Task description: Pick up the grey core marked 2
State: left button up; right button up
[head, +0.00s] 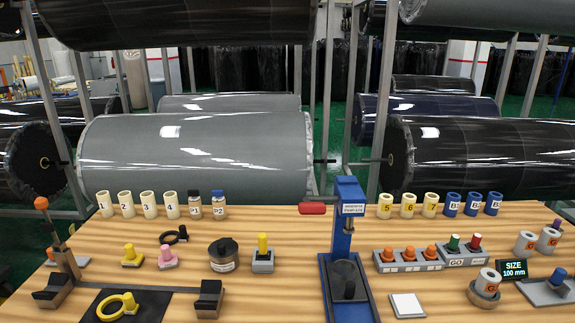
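A short hollow core marked 2 (126,204) stands upright at the back left of the wooden table. It looks cream rather than grey. It stands between similar cores marked 1 (104,204) and 3 (149,204), with core 4 (171,205) further right. Greyish cores with small labels stand at the right, one (525,241) beside another (548,239), and a third (488,283) sits in a round holder. I cannot read their marks. Neither of my grippers shows in the head view.
Dark-capped bottles (194,204) stand right of the cores. Yellow cores (385,206) and blue cores (453,205) stand at the back right. A blue press (342,240) rises mid-table. A lever fixture (65,260) is at the front left. Large wrapped rolls (200,160) hang behind.

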aim_at(488, 282)
jog(key=z, duration=1.5)
jog(key=k+l, duration=0.1)
jog(key=l, duration=0.2)
jog(key=l+u, duration=0.1)
jog(key=l, duration=0.25)
jog(key=k+l, duration=0.15)
jog(key=l, duration=0.15)
